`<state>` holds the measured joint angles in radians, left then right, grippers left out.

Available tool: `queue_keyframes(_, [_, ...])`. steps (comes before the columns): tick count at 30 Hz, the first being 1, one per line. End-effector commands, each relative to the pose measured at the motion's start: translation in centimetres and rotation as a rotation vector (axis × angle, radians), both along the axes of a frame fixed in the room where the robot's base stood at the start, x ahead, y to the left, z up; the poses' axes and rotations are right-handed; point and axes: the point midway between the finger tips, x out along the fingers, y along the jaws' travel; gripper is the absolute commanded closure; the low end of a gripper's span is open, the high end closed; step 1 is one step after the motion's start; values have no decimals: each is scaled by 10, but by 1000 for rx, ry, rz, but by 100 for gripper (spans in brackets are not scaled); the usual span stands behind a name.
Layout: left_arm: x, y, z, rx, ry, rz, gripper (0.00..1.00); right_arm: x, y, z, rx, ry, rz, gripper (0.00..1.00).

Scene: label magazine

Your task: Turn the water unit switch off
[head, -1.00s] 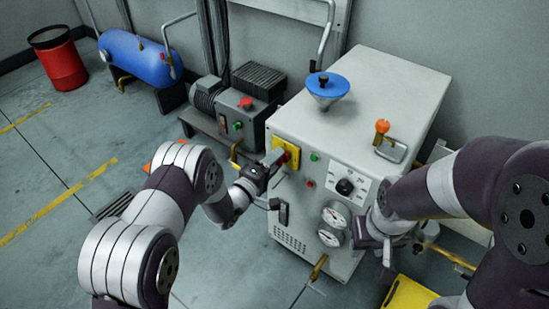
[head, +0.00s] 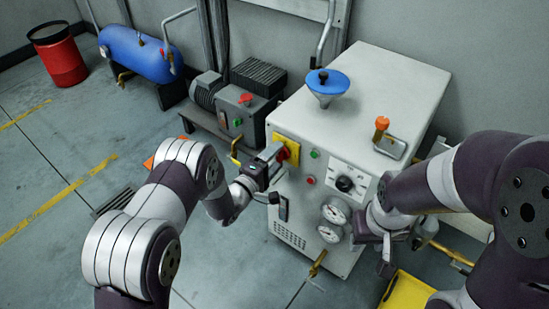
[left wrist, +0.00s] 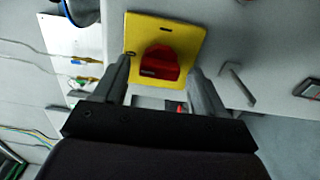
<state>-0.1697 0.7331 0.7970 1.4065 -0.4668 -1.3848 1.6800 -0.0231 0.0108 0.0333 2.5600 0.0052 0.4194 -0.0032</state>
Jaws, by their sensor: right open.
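The water unit (head: 390,85) is a pale grey cabinet. Its red rotary switch (head: 291,150) sits on a yellow plate (head: 280,141) on the front panel. In the left wrist view the red knob (left wrist: 160,62) is ahead of my left gripper (left wrist: 163,78), framed between its two spread fingers. My left gripper (head: 272,160) is open just in front of the switch in the head view; a finger hides part of the plate. I cannot tell whether the fingers touch the knob. My right gripper (head: 384,256) is open and empty, low in front of the panel's right part.
The panel also has a black dial (head: 345,184), a green button (head: 315,153), gauges (head: 334,213) and a brass tap (head: 318,264). A blue funnel (head: 328,84) stands on top. A pump (head: 236,108) stands left of the cabinet. Floor on the left is mostly clear.

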Motion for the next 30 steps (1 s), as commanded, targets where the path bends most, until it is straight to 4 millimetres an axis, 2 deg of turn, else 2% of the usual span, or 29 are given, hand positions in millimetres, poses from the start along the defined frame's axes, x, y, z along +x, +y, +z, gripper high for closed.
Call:
queue_keyframes(7, [0,0,1,0,-3,0,30,0,0,0,0,0,0,57])
queue_keyframes(10, [-7,6,2,1,0,1,30,0,0,4,0,0,0,57])
queue_keyframes(21, [-82,61,3,-1,2,3,30,0,0,26,0,0,0,57])
queue_keyframes(25, [-97,72,1,0,0,3,30,0,0,28,0,0,0,57])
queue_keyframes(30, [-103,75,1,0,-3,0,30,0,0,28,0,0,0,57])
